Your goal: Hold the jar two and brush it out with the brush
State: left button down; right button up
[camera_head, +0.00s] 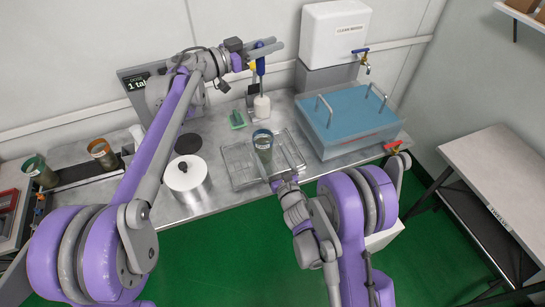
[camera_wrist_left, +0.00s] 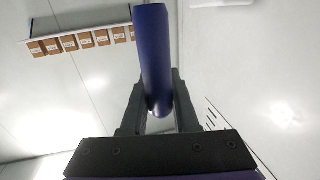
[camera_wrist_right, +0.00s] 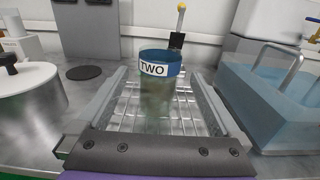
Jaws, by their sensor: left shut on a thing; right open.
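The jar two (camera_head: 263,150) is a cloudy greenish jar with a blue rim and a "TWO" label, upright on a wire rack; it also shows in the right wrist view (camera_wrist_right: 158,95). My right gripper (camera_head: 285,168) is open, its fingers pointing at the jar, which stands ahead between their lines in the right wrist view. I cannot tell whether they touch it. My left gripper (camera_head: 262,50) is shut on the blue handle of the brush (camera_head: 260,67). The brush hangs with its white head (camera_head: 262,106) down, behind the jar. The handle also shows in the left wrist view (camera_wrist_left: 153,60).
A blue water basin (camera_head: 350,120) with handles stands right of the rack (camera_head: 238,165), below a white water tank (camera_head: 333,35). A lidded steel pot (camera_head: 187,182) stands left. A black holder (camera_wrist_right: 177,40) is behind.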

aim_at(260, 132)
jog(key=x, duration=1.1)
jog(key=shift+w+a, duration=0.1)
jog(key=shift+w, duration=0.25)
jog(key=c, duration=1.4)
pick_arm(q)
jog(key=shift+f, duration=2.55)
